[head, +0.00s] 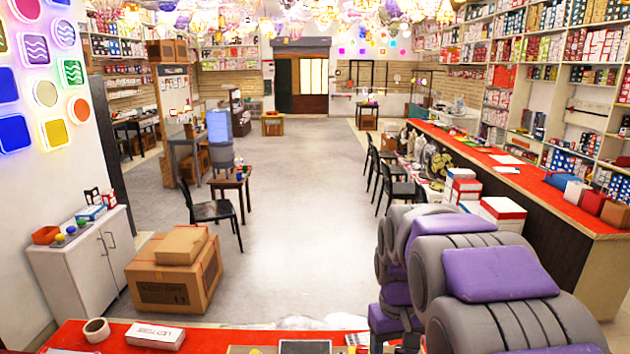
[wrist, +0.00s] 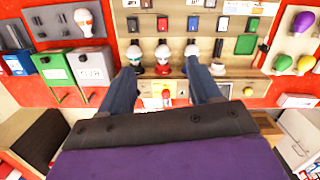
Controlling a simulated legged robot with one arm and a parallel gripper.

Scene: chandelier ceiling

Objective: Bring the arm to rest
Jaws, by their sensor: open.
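My gripper (wrist: 163,68) shows in the wrist view with its two dark blue fingers spread apart and nothing held between them. The fingers point toward a light wooden board (wrist: 175,26) on a red surface. Three white-topped bulbs (wrist: 162,54) stand near the fingertips; I cannot tell whether any finger touches them. In the head view, my grey and purple arm (head: 480,270) fills the lower right, and my gripper cannot be made out there.
A red counter edge (head: 225,340) runs along the bottom, with a white box (head: 155,335) and a tape roll (head: 97,330). Cardboard boxes (head: 170,285) and a white cabinet (head: 90,262) stand at left. A long red-topped counter (head: 500,170) is at right. The middle floor is clear.

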